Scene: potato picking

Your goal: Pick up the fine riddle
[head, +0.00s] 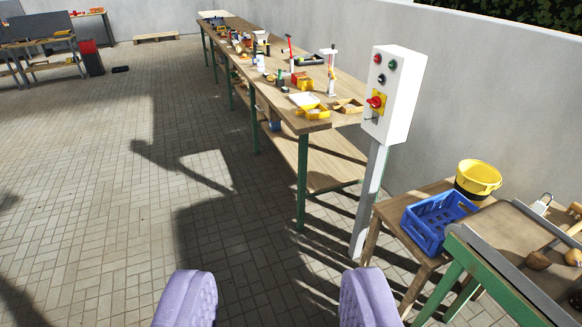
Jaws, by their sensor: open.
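My gripper (277,305) shows at the bottom middle, its two purple padded fingers wide apart with nothing between them. It is above the paved floor, apart from the benches. I cannot make out a fine riddle for certain in this view. The long wooden workbench (318,126) with green legs carries many small items, too small to tell apart at its far end.
A white control box (392,95) stands on a post right of centre. A blue crate (433,222) and a yellow bucket (478,178) sit on a low wooden table at right. A potato table (510,235) fills the lower right corner. The paved floor (90,190) at left is free.

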